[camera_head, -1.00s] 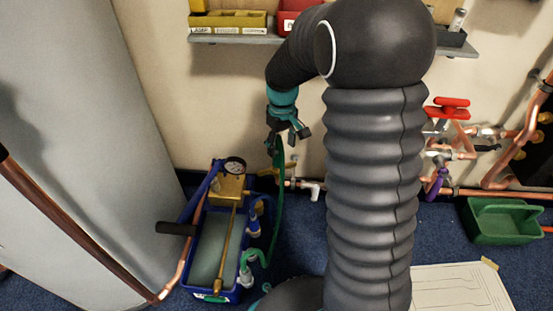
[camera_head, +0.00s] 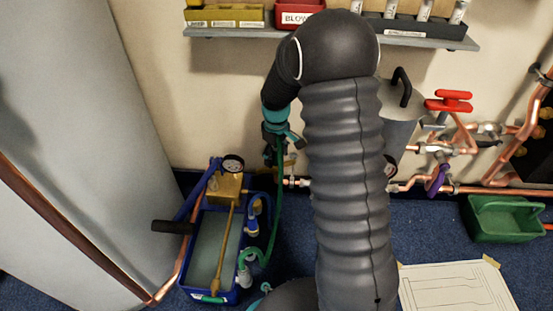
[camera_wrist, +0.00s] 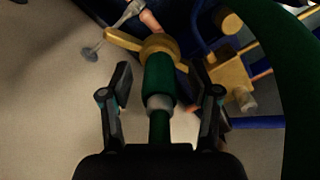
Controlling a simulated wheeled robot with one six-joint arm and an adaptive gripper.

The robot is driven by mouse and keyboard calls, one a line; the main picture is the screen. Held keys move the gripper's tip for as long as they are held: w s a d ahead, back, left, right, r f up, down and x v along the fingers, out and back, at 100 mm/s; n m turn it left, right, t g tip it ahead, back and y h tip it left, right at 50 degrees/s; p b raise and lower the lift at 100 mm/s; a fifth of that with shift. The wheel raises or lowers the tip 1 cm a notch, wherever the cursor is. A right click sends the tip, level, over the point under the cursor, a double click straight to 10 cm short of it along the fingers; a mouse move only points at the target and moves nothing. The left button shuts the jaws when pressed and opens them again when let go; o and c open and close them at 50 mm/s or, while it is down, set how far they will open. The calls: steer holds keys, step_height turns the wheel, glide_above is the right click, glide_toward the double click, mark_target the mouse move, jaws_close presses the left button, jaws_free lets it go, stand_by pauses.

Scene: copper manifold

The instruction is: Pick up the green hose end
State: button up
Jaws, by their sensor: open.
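The green hose end (camera_wrist: 160,75), a dark green sleeve with a grey ring (camera_wrist: 160,102), lies between the two fingers of my open gripper (camera_wrist: 161,85) in the wrist view. A gap shows on each side, and neither finger touches it. Just beyond it is a brass fitting with a wing handle (camera_wrist: 150,45); I cannot tell whether they are joined. In the head view my gripper (camera_head: 274,150) is near the wall, and the green hose (camera_head: 276,215) runs from the blue pump tub (camera_head: 234,296) up to it. The hose end itself is hidden there.
A brass pump with a gauge (camera_head: 233,164) and a black-gripped lever (camera_head: 173,227) sits in the tub, left of the hose. A shelf (camera_head: 330,42) with bins is above. Copper pipes with a red handle (camera_head: 449,101) and a green crate (camera_head: 505,219) are at right.

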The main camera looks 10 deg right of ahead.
steer(key=shift+f, duration=0.1)
jaws_close()
stand_by(0.3)
steer(key=shift+r, duration=0.9)
step_height(320, 180, up, 2)
steer(key=shift+r+p, duration=0.15)
steer(key=shift+p, duration=0.4)
steer(key=s+a, duration=0.2)
steer(key=s, duration=0.6)
steer(key=s+a, duration=0.3)
steer(key=s, duration=0.6)
steer(key=shift+a+f, duration=0.3)
steer(key=shift+r, duration=0.1)
steer(key=shift+r+p, duration=2.05)
steer(key=shift+r, duration=0.15)
